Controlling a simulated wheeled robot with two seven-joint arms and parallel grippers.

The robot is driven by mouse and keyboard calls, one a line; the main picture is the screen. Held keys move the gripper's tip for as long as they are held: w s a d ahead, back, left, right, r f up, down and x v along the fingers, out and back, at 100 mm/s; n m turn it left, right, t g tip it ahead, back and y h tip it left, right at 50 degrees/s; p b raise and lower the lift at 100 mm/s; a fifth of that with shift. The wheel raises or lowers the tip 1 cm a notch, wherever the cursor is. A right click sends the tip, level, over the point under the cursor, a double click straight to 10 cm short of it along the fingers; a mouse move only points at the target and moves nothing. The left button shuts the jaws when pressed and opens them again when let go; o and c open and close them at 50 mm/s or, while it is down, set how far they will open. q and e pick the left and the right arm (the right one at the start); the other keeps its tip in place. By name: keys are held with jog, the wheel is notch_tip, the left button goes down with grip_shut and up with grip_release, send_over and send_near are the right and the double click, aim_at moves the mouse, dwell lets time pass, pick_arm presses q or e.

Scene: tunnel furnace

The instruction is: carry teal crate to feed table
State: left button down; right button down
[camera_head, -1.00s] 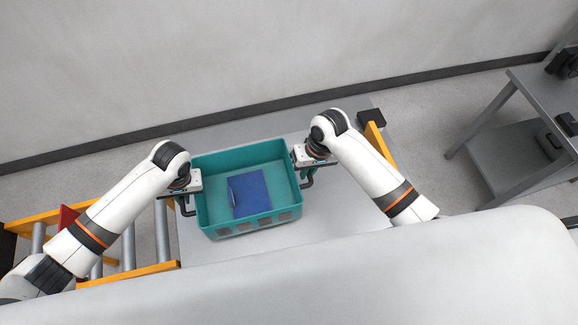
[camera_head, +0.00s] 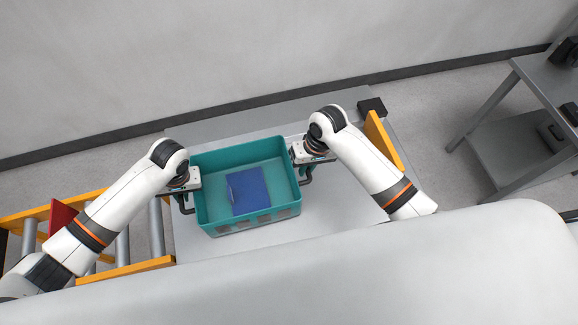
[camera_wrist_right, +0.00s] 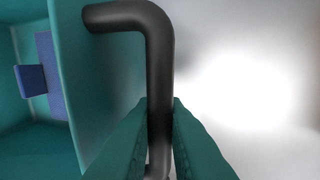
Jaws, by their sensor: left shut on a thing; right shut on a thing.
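The teal crate (camera_head: 206,219) is between my two arms in the head view, above or on a light grey surface; I cannot tell if it touches. A blue flat object (camera_head: 249,191) lies inside it. My left gripper (camera_head: 187,205) is at the crate's left side, shut on its dark handle. My right gripper (camera_head: 304,177) is at the right side, shut on the other handle. In the right wrist view the teal fingers (camera_wrist_right: 159,140) close on the black handle (camera_wrist_right: 158,60), next to the crate wall (camera_wrist_right: 95,85).
A light grey table surface (camera_head: 330,215) lies under and around the crate. A roller conveyor with orange rails (camera_head: 130,270) and a red piece (camera_head: 62,218) is at left. An orange guide (camera_head: 382,140) stands at right. A grey shelf table (camera_head: 545,85) is at far right, a wall behind.

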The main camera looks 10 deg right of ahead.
pick_arm(q)
jog(key=shift+f+b, duration=0.5)
jog(key=shift+f, duration=0.15)
pick_arm(e)
jog(key=shift+f, duration=0.65)
pick_arm(q)
jog(key=c, duration=1.5)
grip_release()
pick_arm(e)
jog(key=c, duration=1.5)
grip_release()
pick_arm(q)
jog(key=shift+o, duration=0.2)
pick_arm(e)
jog(key=shift+o, duration=0.2)
jog(key=shift+r, duration=0.2)
pick_arm(q)
notch_tip(320, 180, up, 12)
jog(key=d, duration=0.2)
jog(key=shift+d+f, duration=0.15)
pick_arm(e)
notch_tip(320, 180, up, 11)
jog(key=d, duration=0.2)
jog(key=shift+d+r, duration=0.2)
